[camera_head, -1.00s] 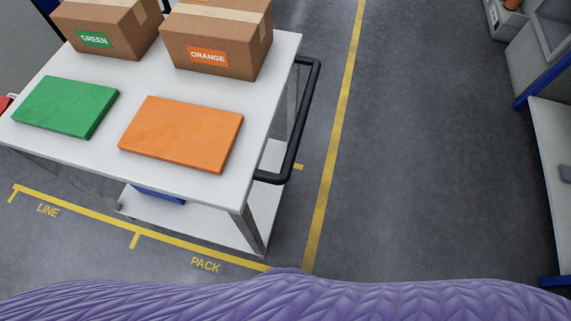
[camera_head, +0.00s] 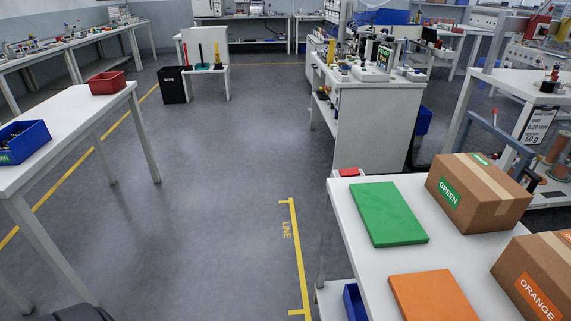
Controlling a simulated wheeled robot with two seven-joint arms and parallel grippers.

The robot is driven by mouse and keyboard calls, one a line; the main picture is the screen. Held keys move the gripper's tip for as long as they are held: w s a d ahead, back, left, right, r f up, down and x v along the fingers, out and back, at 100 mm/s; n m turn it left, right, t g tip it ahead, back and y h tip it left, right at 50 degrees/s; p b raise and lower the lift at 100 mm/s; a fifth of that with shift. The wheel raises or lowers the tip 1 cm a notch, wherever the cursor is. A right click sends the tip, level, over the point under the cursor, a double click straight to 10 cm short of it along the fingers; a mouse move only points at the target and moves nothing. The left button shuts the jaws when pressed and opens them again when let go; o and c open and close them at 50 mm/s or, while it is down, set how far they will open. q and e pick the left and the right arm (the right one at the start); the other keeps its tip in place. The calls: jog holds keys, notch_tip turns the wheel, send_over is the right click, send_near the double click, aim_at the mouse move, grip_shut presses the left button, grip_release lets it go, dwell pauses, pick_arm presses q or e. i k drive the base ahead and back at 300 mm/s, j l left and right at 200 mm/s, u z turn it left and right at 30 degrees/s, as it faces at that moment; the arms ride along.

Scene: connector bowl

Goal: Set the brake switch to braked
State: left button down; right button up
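I cannot make out a brake switch for certain in the head view. A white cart (camera_head: 369,260) stands at the lower right, with a green slab (camera_head: 387,213) and an orange slab (camera_head: 432,298) lying flat on it. A small red item (camera_head: 349,172) shows at the cart's far left corner, too small to identify. Neither of my grippers is in view.
Boxes labelled green (camera_head: 477,194) and orange (camera_head: 540,280) sit on the cart. A white table (camera_head: 75,115) at left bears a red bin (camera_head: 106,82) and a blue bin (camera_head: 22,142). A grey workbench (camera_head: 375,125) stands beyond the cart. Floor between is clear.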

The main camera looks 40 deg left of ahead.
aim_at(352, 172)
jog(key=u, duration=0.85)
